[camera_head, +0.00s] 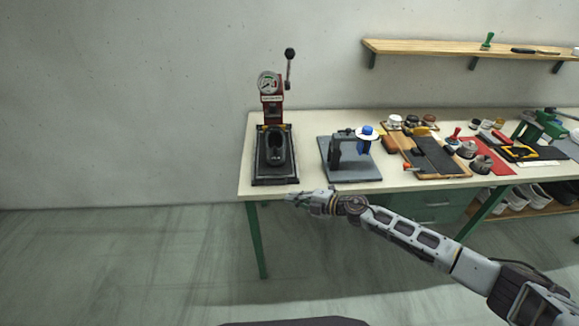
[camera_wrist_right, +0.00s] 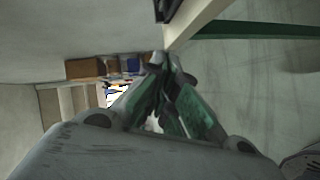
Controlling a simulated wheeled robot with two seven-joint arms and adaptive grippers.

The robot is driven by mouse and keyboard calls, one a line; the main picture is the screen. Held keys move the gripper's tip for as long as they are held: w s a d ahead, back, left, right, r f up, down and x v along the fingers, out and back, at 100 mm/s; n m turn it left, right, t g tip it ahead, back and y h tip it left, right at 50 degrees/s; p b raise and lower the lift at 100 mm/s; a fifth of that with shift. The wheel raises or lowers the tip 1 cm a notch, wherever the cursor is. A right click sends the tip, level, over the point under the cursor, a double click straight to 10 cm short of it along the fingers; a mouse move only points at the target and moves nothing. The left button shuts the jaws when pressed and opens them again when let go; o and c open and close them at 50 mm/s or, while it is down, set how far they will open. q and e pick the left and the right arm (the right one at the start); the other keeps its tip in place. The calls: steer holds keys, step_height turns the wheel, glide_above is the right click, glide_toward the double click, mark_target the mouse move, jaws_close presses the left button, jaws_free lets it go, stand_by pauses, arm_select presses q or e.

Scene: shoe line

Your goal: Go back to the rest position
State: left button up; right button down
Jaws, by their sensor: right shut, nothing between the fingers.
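My right gripper (camera_head: 297,200) is at the end of my right arm, which reaches in from the lower right in the head view. It is in front of the workbench's front edge, below the black-based press. In the right wrist view the green-padded fingers of the right gripper (camera_wrist_right: 166,72) come together at their tips, with nothing between them. My left gripper is not in the head view.
The workbench (camera_head: 310,183) holds a red press (camera_head: 272,108) with a dark shoe-shaped form (camera_head: 275,147), a grey fixture (camera_head: 350,172) with a blue-topped part, and several tools. A wooden shelf (camera_head: 440,49) is above. The floor at left is clear.

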steer(key=shift+f, duration=0.1)
steer(key=w+d+f+m+t+h, duration=0.1)
steer(key=d+f+m+t+h, duration=0.15)
steer(key=d+f+m, duration=0.4)
steer(key=w+d+f+m+t+h, duration=0.1)
steer(key=d+f+m+h, duration=0.2)
steer(key=f, duration=0.6)
steer(key=s+d+f+m+g+h, duration=0.25)
steer(key=s+d+f+m, duration=0.2)
steer(key=s+f, duration=0.65)
steer(key=s+d+f+m+g+h, duration=0.1)
steer(key=s+d+f+m+h, duration=0.45)
steer(key=f, duration=0.95)
steer(key=s+f+m+g, duration=0.1)
steer(key=s+f, duration=0.4)
steer(key=s, duration=0.8)
steer(key=s+d+f+m+g, duration=0.1)
steer(key=s+f, duration=0.4)
steer(key=s, duration=0.9)
steer(key=s+f+m+g, duration=0.2)
steer(key=s+f+g, duration=0.2)
steer(key=s, duration=0.9)
steer(key=shift+s+d+f+g+y, duration=0.15)
steer(key=shift+s+f+g+y, duration=0.25)
steer(key=shift+g, duration=0.1)
